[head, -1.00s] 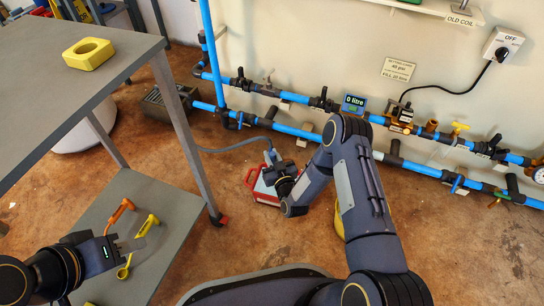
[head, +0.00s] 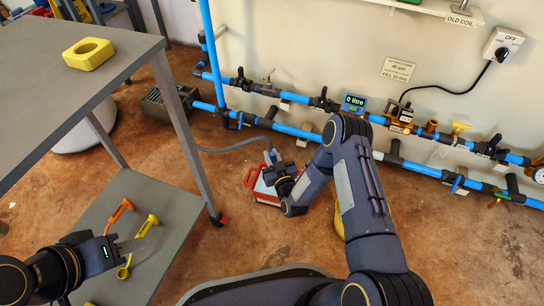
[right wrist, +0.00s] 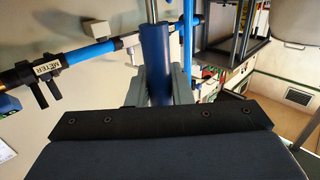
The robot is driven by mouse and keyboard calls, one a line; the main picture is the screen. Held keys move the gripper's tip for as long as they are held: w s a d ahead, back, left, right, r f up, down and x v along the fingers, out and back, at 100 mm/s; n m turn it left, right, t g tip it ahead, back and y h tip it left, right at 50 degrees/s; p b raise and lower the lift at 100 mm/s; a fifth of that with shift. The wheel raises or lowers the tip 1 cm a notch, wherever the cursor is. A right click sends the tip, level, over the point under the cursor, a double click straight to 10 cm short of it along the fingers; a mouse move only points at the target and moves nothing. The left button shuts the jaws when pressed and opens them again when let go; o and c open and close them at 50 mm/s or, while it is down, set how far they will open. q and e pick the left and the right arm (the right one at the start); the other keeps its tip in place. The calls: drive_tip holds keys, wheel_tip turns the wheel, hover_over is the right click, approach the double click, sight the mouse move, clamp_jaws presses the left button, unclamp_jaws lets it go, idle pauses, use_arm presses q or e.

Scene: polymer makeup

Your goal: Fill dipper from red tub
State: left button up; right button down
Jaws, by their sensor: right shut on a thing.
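The red tub (head: 251,180) stands on the floor below the pipes, with red sides and a pale top; my right arm partly covers it. My right gripper (head: 273,160) is over the tub in the head view. In the right wrist view, its fingers are shut on a blue cylindrical handle (right wrist: 155,60) with a metal rod beyond it, apparently the dipper. The dipper's bowl is hidden, so I cannot tell whether it holds anything. My left gripper (head: 133,244) is over the low shelf at the lower left; its finger gap is unclear.
Orange (head: 119,213) and yellow (head: 147,225) tools lie on the low shelf (head: 165,205). A yellow block with a hole (head: 88,53) sits on the grey table (head: 60,100). Blue pipes (head: 292,130) run along the wall. A yellow object (head: 339,222) is partly behind my right arm.

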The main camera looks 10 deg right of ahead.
drive_tip(key=shift+r, duration=0.2)
idle(0.4)
drive_tip(key=shift+r+p, duration=3.45)
drive_tip(key=shift+r, duration=1.8)
drive_tip(key=d, duration=0.1)
drive_tip(key=d+r+m, duration=0.1)
drive_tip(key=shift+d+r, duration=0.25)
drive_tip(key=shift+d, duration=0.1)
drive_tip(key=shift+s+d+m+t+b, duration=0.15)
drive_tip(key=shift+d+m+t+b, duration=0.15)
drive_tip(key=shift+d+m+b, duration=0.7)
drive_tip(key=shift+d, duration=0.4)
drive_tip(key=shift+s+d+f+m+b, duration=0.1)
drive_tip(key=shift+d+m+b, duration=0.3)
drive_tip(key=shift+d+b, duration=0.45)
